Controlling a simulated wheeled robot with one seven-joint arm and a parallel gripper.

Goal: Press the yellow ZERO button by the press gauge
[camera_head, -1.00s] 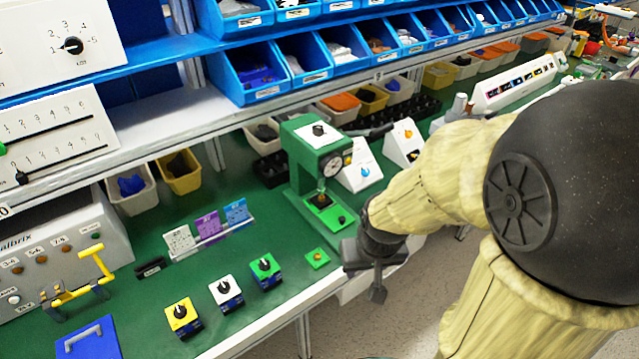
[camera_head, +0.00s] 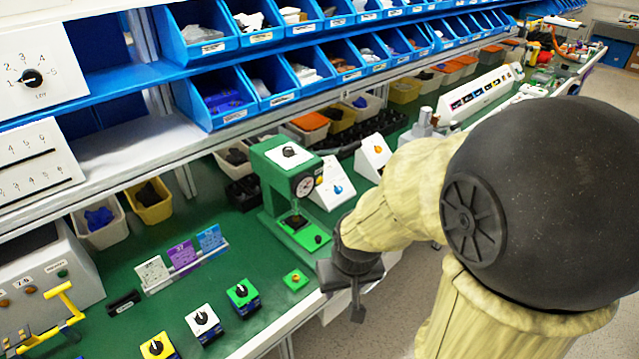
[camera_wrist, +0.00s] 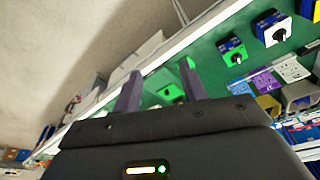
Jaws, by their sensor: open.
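The green press (camera_head: 272,187) stands on the green bench, with a round white-faced gauge (camera_head: 305,187) on its head. A small yellowish spot shows at the gauge's right side; it is too small to read as the ZERO button. A small green box with an orange-yellow button (camera_head: 296,279) sits in front of the press, near the bench edge. My gripper (camera_head: 357,300) is right of that box, beside the bench's front edge and below the gauge. In the wrist view, my two dark fingers (camera_wrist: 161,88) are apart and empty, with part of a green thing (camera_wrist: 172,92) seen between them.
Switch blocks, yellow, white (camera_head: 203,321) and green (camera_head: 242,295), line the bench front at left. White sloped boxes (camera_head: 333,188) stand right of the press. Blue bins (camera_head: 215,100) hang on shelves above. Open floor lies right of the bench.

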